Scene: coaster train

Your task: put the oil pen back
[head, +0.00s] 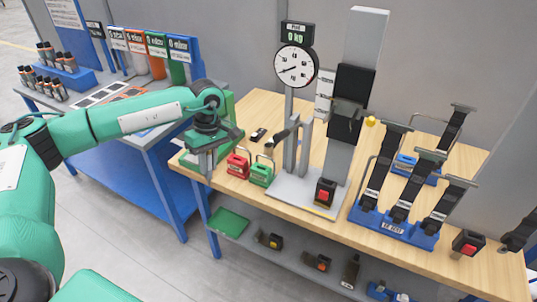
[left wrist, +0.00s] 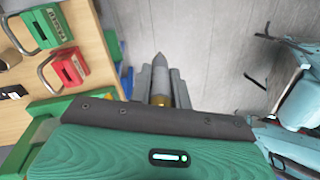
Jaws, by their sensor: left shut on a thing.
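My left gripper (head: 204,166) is beside the left end of the wooden bench, over its edge. In the left wrist view its two grey fingers are shut on a slim grey pointed piece with a brass-coloured band, which I take to be the oil pen (left wrist: 160,72). The pen's tip points away from the wrist, over the grey floor. In the head view the fingers mostly hide the pen. A green block (head: 228,106) stands on the bench behind the gripper. My right gripper does not show.
Red (head: 238,166) and green (head: 262,174) shackle-like pieces stand right of the gripper. A dial stand (head: 296,66) and a blue rack (head: 394,228) stand farther right. A blue bench (head: 160,180) with a bottle rack (head: 66,74) is left. A green tray (head: 229,222) lies on the lower shelf.

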